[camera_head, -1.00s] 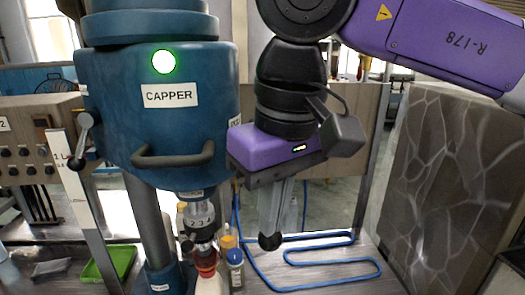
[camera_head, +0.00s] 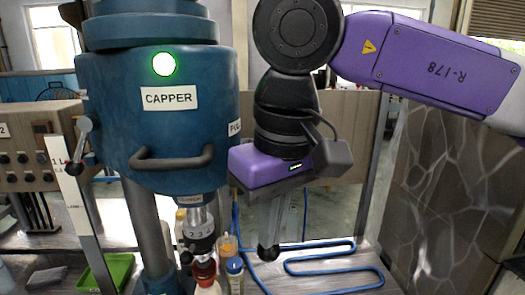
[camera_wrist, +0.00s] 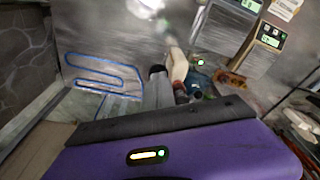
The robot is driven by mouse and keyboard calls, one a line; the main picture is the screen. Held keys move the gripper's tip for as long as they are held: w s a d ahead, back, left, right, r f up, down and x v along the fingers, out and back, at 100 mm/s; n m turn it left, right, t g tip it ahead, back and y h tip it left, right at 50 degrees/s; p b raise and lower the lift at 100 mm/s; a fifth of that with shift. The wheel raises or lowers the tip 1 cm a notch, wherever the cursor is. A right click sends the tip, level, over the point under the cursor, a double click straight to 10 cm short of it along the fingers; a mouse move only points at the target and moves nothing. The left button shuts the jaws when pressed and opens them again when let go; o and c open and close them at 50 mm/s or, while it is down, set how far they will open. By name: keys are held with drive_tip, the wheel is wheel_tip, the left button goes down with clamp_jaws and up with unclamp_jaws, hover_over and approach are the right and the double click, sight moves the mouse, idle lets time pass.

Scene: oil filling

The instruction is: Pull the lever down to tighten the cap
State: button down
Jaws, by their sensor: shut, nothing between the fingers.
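The blue capper (camera_head: 165,120) stands left of centre in the head view with a lit green lamp. On its left side is a short metal lever (camera_head: 79,147) with a black ball at its lower end, pointing down. A white bottle (camera_head: 208,288) with a red cap (camera_head: 204,270) stands under the capping head (camera_head: 198,235), partly cut off by the frame edge.
Small bottles (camera_head: 233,272) stand beside the capped bottle. A blue hose (camera_head: 335,266) lies looped on the table at right. A green tray (camera_head: 108,272), a white upright strip (camera_head: 78,215) and a control box (camera_head: 35,150) are at left. A stone-patterned block (camera_head: 450,190) stands far right.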

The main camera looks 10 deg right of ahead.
drive_tip(key=shift+f, duration=0.2)
drive_tip(key=shift+w+f+b, duration=0.4)
drive_tip(key=shift+w+f, duration=0.35)
drive_tip(key=shift+f, duration=0.05)
drive_tip(key=shift+w+f, duration=0.3)
drive_tip(key=shift+w, duration=0.05)
idle(1.6)
